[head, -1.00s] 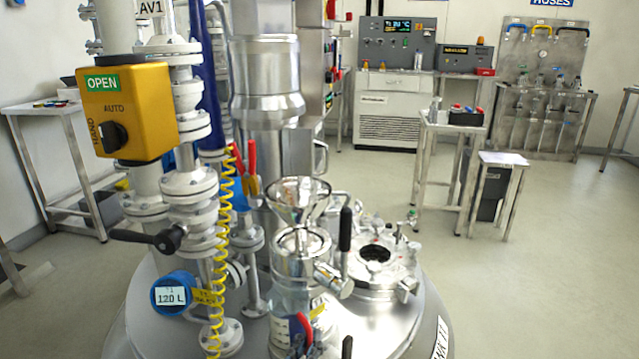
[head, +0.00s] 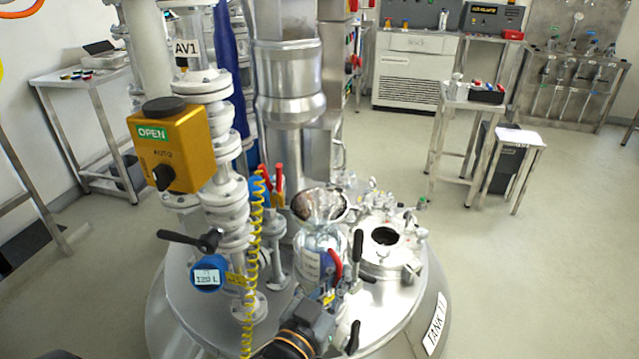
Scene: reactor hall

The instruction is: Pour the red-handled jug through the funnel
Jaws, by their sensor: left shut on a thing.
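The clear jug (head: 309,264) with the red handle (head: 335,264) is in the middle of the head view, over the tank top. My left gripper (head: 327,294) comes in from below and is shut on the jug by its handle side. The steel funnel (head: 320,205) stands just behind and above the jug in the picture, with its wide mouth up. The jug hides the funnel's lower part and what it stands on. The jug looks near upright; I cannot tell whether it touches the funnel. My right gripper is not in view.
The tank lid (head: 205,318) carries an open round port (head: 384,236) on the right. Left of the jug are a coiled yellow hose (head: 254,250), a gauge reading 120 L (head: 207,277), white valve pipes and a yellow OPEN box (head: 170,147).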

